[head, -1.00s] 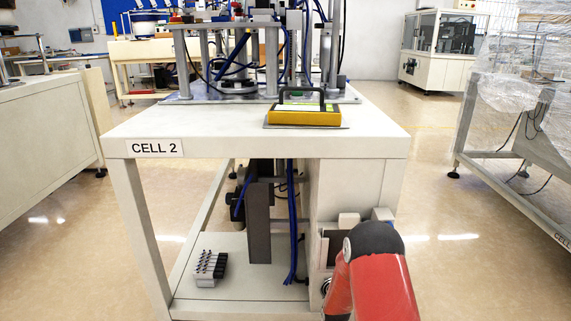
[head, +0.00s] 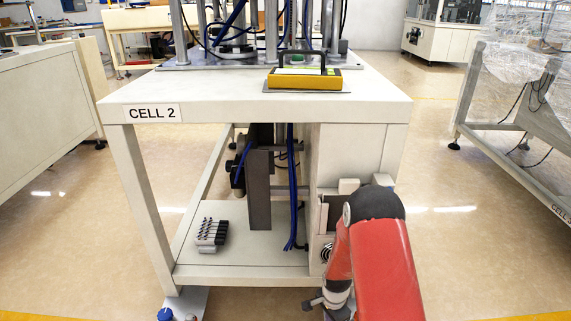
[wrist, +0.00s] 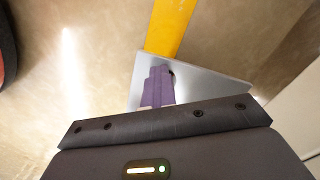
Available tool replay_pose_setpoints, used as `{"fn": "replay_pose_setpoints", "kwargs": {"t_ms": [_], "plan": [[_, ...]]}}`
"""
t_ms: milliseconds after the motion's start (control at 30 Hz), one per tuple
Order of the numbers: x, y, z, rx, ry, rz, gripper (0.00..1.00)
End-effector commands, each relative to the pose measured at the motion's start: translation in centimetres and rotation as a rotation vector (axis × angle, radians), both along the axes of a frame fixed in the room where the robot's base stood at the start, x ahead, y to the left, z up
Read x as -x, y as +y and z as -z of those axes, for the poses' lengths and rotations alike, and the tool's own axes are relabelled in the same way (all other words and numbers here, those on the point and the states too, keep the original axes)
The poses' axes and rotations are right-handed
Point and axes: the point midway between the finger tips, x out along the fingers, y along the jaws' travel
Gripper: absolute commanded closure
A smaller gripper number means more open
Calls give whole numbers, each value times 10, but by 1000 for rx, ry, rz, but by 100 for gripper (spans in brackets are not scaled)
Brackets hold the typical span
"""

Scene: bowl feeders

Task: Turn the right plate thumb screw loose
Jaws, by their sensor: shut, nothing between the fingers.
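In the wrist view, my gripper (wrist: 161,72) points away from the camera with its purple fingers together and nothing between them. A grey metal plate (wrist: 205,82) lies beyond the fingers, low by the floor; the fingers cover part of it. I see no thumb screw on this plate; one could be hidden behind the fingers. In the head view, my red arm reaches down at the lower right, and the fingers are not clear there. Another plate (head: 188,300) lies by the bench's left leg, with a blue knob (head: 165,314) at the bottom edge.
The CELL 2 bench (head: 250,108) stands ahead, with a yellow device (head: 304,79) on top. Its lower shelf (head: 235,262) holds a small valve block (head: 211,233). A yellow floor stripe (wrist: 170,25) runs past the plate. Open floor lies on both sides of the bench.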

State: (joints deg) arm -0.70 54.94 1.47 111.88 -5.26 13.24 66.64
Motion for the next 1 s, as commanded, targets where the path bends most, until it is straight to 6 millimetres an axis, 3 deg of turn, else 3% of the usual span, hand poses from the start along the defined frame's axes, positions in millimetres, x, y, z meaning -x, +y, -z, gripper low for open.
{"fn": "replay_pose_setpoints", "kwargs": {"t_ms": [1000], "plan": [[10,-11,0,2,-4,3,100]]}}
